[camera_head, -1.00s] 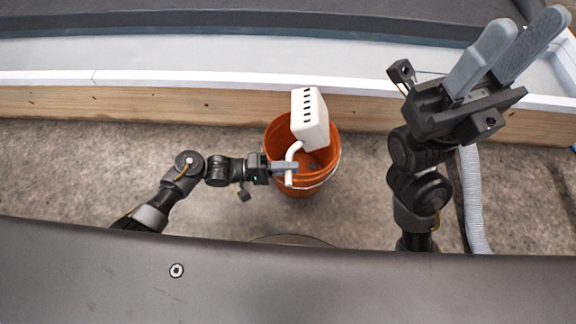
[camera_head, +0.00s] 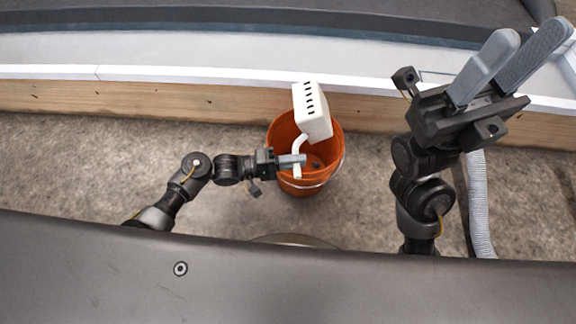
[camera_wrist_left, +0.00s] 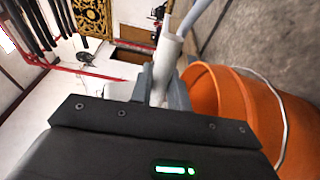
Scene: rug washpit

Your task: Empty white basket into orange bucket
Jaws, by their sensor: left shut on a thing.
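The white basket (camera_head: 312,110) is tipped on its side over the far rim of the orange bucket (camera_head: 334,152), with its slotted wall facing up. Its white handle runs down over the bucket opening. My left gripper (camera_head: 298,160) is shut on that handle, above the bucket's left part. The handle (camera_wrist_left: 166,62) between the fingers also shows in the left wrist view, with the orange bucket (camera_wrist_left: 236,105) to the right. A small dark thing lies inside the bucket; I cannot tell what it is. The basket's inside is hidden. My right gripper (camera_head: 512,65) is open and empty, raised at the right.
A wooden beam (camera_head: 180,103) with a white ledge runs behind the bucket. A grey ribbed hose (camera_head: 478,205) lies on the concrete floor at the right. The floor left of the bucket is clear.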

